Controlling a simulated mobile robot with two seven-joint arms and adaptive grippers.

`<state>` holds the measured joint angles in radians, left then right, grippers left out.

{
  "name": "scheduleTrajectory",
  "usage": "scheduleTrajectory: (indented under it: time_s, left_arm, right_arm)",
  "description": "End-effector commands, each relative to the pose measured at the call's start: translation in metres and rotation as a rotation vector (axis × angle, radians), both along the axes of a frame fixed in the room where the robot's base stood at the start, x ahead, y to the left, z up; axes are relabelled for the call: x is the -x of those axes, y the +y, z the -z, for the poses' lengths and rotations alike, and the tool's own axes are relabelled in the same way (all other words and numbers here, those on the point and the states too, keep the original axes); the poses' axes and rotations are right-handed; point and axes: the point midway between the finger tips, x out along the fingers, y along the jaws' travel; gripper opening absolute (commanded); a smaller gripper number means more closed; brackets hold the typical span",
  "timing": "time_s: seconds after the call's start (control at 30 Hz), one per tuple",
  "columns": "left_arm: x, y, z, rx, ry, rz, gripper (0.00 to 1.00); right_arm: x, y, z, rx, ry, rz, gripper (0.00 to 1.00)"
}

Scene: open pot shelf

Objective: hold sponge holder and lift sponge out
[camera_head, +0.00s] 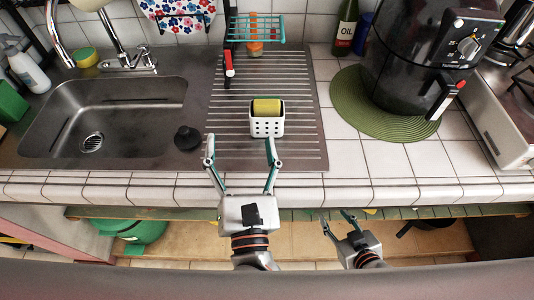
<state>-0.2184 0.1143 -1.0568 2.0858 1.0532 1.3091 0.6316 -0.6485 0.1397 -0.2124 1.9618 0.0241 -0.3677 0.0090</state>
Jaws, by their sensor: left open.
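The white sponge holder (267,127), a small box with square holes, stands on the ribbed drainboard right of the sink. The sponge (267,106), yellow-green, sits upright in it with its top showing; its lower part is hidden by the holder. My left gripper (240,142) is open, its fingers pointing at the holder from the front. Its right fingertip is close to the holder's front; I cannot tell whether they touch. My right gripper (337,213) is lower right, below the counter's front edge and far from the holder. Its fingers look spread apart with nothing between them.
The steel sink (60,125) is at left, with a black stopper (187,138) beside it. A teal rack (257,27) and a red-handled tool (229,65) are behind the holder. A black air fryer (405,70) stands on a green mat (345,108) at right. Bare tiles lie right of the drainboard.

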Motion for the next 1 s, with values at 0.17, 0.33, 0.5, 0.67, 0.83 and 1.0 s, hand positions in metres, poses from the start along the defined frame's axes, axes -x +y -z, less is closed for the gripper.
scheduleTrajectory:
  time_s: [0.17, 0.33, 0.5, 0.67, 0.83, 1.0]
  left_arm:
    - [0.002, -0.039, 0.021, 0.237, 0.088, 0.110, 0.75]
    - [-0.001, -0.051, 0.029, 0.311, 0.121, 0.139, 0.75]
    - [-0.020, -0.051, 0.028, 0.313, 0.119, 0.140, 0.75]
    - [-0.048, -0.051, 0.028, 0.311, 0.119, 0.140, 0.75]
    - [-0.078, -0.051, 0.028, 0.309, 0.119, 0.140, 0.75]
    - [-0.101, -0.051, 0.028, 0.308, 0.120, 0.139, 0.75]
  right_arm:
    - [0.000, 0.000, 0.000, 0.000, 0.000, 0.000, 0.40]
    - [0.000, 0.000, 0.000, 0.000, 0.000, 0.000, 0.40]
    - [0.000, 0.000, 0.000, 0.000, 0.000, 0.000, 0.40]
    - [0.000, 0.000, 0.000, 0.000, 0.000, 0.000, 0.40]
    - [0.000, 0.000, 0.000, 0.000, 0.000, 0.000, 0.40]
    - [0.000, 0.000, 0.000, 0.000, 0.000, 0.000, 0.40]
